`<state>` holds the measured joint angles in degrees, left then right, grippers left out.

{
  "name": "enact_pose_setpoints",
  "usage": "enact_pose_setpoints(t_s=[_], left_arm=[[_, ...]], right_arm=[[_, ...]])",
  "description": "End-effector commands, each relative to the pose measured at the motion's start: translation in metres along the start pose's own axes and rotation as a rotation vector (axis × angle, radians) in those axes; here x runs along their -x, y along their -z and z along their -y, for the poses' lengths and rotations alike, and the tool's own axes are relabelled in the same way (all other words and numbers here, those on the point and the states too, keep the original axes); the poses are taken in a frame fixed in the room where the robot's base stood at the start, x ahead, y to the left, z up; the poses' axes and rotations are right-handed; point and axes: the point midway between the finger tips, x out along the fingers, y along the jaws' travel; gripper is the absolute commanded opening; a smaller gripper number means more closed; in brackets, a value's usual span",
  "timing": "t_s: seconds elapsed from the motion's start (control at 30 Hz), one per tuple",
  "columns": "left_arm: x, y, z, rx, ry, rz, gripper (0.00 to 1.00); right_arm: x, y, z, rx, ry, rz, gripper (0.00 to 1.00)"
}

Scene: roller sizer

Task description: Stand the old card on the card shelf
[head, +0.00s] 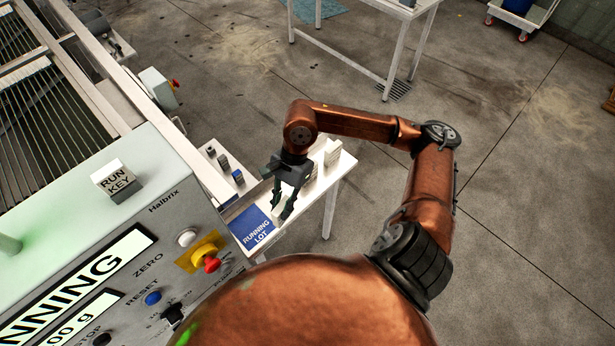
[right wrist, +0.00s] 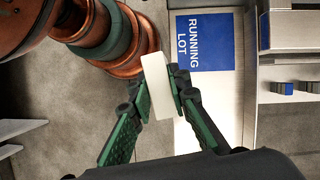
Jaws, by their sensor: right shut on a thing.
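My right gripper (head: 283,206) is over the small white side table, its green fingers pointing down. It is shut on a pale, blank-looking card (right wrist: 157,85), which shows upright between the fingertips in the right wrist view. In the head view the card (head: 279,208) is mostly hidden by the fingers. I cannot tell whether it touches the table. A blue panel marked RUNNING LOT (head: 252,229) lies beside it, also seen in the right wrist view (right wrist: 197,43). I cannot clearly make out the card shelf. My left gripper is not in view.
The grey machine panel (head: 150,200), with a red stop button (head: 211,265) and a RUN KEY block (head: 116,180), borders the table. Open floor lies right.

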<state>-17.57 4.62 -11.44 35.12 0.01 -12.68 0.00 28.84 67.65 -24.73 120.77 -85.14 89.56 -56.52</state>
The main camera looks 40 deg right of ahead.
Motion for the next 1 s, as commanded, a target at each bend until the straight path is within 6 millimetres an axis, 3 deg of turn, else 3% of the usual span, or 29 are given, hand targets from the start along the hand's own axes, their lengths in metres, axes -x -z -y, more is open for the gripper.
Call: enact_pose_setpoints(t_s=[0.3,0.57,0.77,1.0], left_arm=[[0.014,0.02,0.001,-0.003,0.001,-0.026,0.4],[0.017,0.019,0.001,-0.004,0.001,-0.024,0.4],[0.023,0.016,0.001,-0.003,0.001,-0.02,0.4],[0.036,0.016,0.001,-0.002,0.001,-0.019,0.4]], right_arm=[[0.036,-0.002,-0.04,-0.642,0.268,-0.003,0.0],[0.049,-0.002,-0.054,-0.883,0.366,-0.001,0.0],[0.045,0.011,-0.033,-0.914,0.373,0.003,0.0],[0.033,0.043,0.018,-0.913,0.373,0.005,0.0]])
